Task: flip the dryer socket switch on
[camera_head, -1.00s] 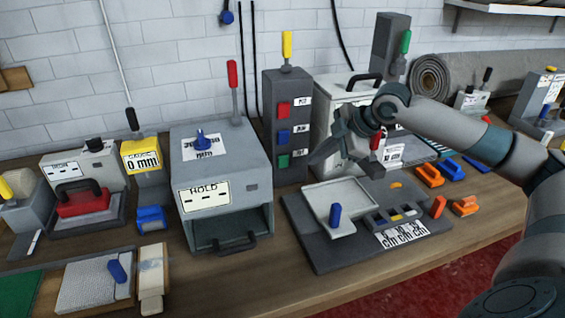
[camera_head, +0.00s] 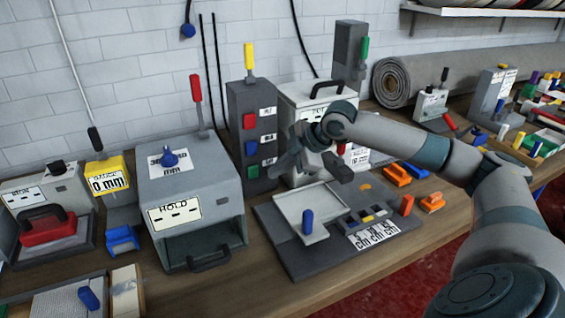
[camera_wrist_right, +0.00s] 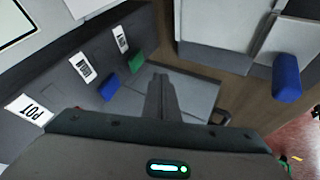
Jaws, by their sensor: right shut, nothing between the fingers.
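A dark grey column (camera_head: 237,125) stands on the bench with a red switch (camera_head: 249,121), a blue switch (camera_head: 251,147) and a green switch (camera_head: 252,171), each beside a white label. One label (camera_wrist_right: 28,110) in the right wrist view reads "POT"; the others are too small to read surely, so I cannot tell which is the dryer's. My right gripper (camera_head: 282,165) is just right of the column, shut and empty. In the right wrist view, its fingers (camera_wrist_right: 160,95) appear near the blue switch (camera_wrist_right: 109,87) and green switch (camera_wrist_right: 136,60). My left gripper is out of view.
A grey box labelled HOLD (camera_head: 190,185) stands left of the column. A white box with a black handle (camera_head: 308,95) is behind my right gripper. A dark base plate (camera_head: 290,253) with a blue-knobbed tray lies in front. Orange and blue pieces lie to the right.

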